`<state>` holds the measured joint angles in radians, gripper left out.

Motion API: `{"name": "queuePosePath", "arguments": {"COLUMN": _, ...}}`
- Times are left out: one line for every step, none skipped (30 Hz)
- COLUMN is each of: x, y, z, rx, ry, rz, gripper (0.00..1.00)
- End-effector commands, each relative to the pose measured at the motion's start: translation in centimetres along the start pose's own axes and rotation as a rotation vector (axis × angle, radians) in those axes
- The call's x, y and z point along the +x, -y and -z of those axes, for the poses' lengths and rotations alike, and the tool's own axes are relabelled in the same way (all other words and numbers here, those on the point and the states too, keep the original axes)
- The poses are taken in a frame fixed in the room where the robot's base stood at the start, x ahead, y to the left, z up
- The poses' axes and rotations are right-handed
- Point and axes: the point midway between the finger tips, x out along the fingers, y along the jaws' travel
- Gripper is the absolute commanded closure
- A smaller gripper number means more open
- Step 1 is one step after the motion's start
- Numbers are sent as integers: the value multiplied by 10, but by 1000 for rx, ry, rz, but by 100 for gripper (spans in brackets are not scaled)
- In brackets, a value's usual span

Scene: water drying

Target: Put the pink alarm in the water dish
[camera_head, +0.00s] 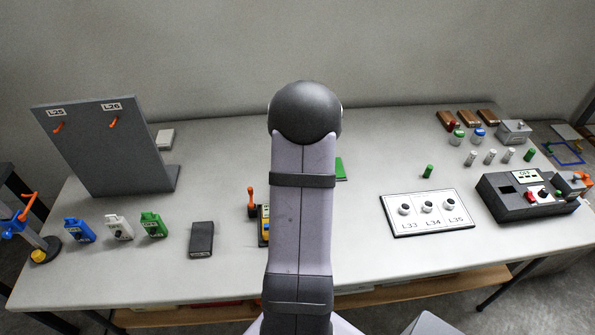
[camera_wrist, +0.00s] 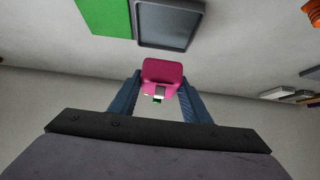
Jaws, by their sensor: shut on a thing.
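The pink alarm (camera_wrist: 162,72) is between the two blue fingers of my gripper (camera_wrist: 160,84) in the wrist view. My gripper is shut on it. A dark-rimmed, grey square dish (camera_wrist: 141,42), which looks like the water dish, lies just beyond the alarm at the top of the wrist view. The alarm appears short of the dish's near rim; its height above the table is unclear. In the head view my arm hides the gripper, the alarm and the dish.
A green flat thing (camera_wrist: 101,14) lies beside the dish on the left; its edge shows in the head view (camera_head: 341,169). A white panel (camera_head: 400,226) with several round sockets stands to the right. A dark box (camera_head: 201,240) and coloured bottles (camera_head: 153,226) are on the left.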

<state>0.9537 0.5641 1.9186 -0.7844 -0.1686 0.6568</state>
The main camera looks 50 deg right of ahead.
Motion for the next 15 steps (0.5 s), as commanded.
{"name": "queuePosePath", "arguments": {"x": 9, "y": 0, "z": -9, "rx": 0, "ry": 1, "rz": 0, "gripper": 86}}
{"name": "queuePosePath", "arguments": {"x": 12, "y": 0, "z": -12, "rx": 1, "ry": 1, "rz": 0, "gripper": 86}}
{"name": "queuePosePath", "arguments": {"x": 16, "y": 0, "z": -17, "rx": 0, "ry": 1, "rz": 0, "gripper": 86}}
{"name": "queuePosePath", "arguments": {"x": 20, "y": 0, "z": -20, "rx": 1, "ry": 1, "rz": 0, "gripper": 86}}
{"name": "queuePosePath", "arguments": {"x": 23, "y": 0, "z": -23, "rx": 1, "ry": 1, "rz": 0, "gripper": 86}}
{"name": "queuePosePath", "arguments": {"x": 27, "y": 0, "z": -27, "rx": 1, "ry": 0, "rz": 0, "gripper": 86}}
{"name": "queuePosePath", "arguments": {"x": 30, "y": 0, "z": -29, "rx": 1, "ry": 0, "rz": 0, "gripper": 86}}
{"name": "queuePosePath", "arguments": {"x": 32, "y": 0, "z": -32, "rx": 0, "ry": 0, "rz": 1, "gripper": 86}}
{"name": "queuePosePath", "arguments": {"x": 34, "y": 0, "z": -34, "rx": 1, "ry": 0, "rz": 1, "gripper": 86}}
{"name": "queuePosePath", "arguments": {"x": 36, "y": 0, "z": -36, "rx": 1, "ry": 0, "rz": 1, "gripper": 86}}
{"name": "queuePosePath", "arguments": {"x": 37, "y": 0, "z": -36, "rx": 0, "ry": -1, "rz": 1, "gripper": 86}}
{"name": "queuePosePath", "arguments": {"x": 38, "y": 0, "z": -37, "rx": 0, "ry": -1, "rz": 1, "gripper": 86}}
{"name": "queuePosePath", "arguments": {"x": 38, "y": 0, "z": -37, "rx": 0, "ry": -1, "rz": 1, "gripper": 86}}
{"name": "queuePosePath", "arguments": {"x": 38, "y": 0, "z": -37, "rx": 1, "ry": -1, "rz": 1, "gripper": 86}}
{"name": "queuePosePath", "arguments": {"x": 38, "y": 0, "z": -37, "rx": 1, "ry": -2, "rz": 1, "gripper": 86}}
